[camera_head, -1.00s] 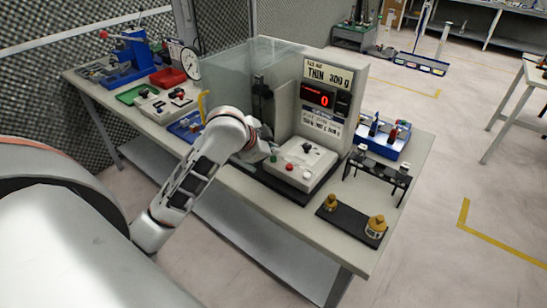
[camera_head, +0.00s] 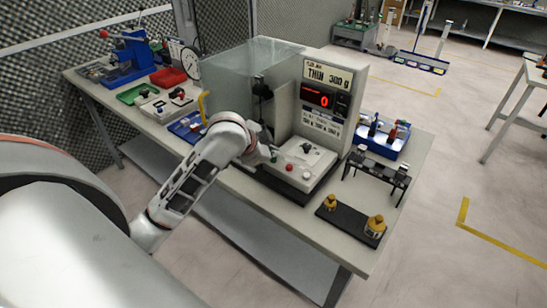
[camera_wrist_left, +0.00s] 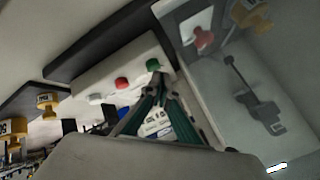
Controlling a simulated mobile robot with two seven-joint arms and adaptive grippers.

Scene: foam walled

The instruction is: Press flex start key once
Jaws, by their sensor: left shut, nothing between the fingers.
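The flex tester (camera_head: 330,110) stands on the bench with a sign reading THIN 300 g and a red display showing 0. Its pale control panel (camera_head: 312,165) carries a green key (camera_head: 273,158), a red key (camera_head: 289,167), a white key and a black knob. Which key is flex start cannot be read. My left gripper (camera_head: 271,151) is shut and empty, just above the green key. In the left wrist view the closed fingertips (camera_wrist_left: 153,77) appear close to the green key (camera_wrist_left: 153,65); contact cannot be told. The red key (camera_wrist_left: 121,83) is beside it. My right gripper is not in view.
A clear screen (camera_head: 225,75) stands left of the tester, close to my left arm. A black base with yellow-topped weights (camera_head: 376,225) and a dark rack (camera_head: 378,172) stand to the right.

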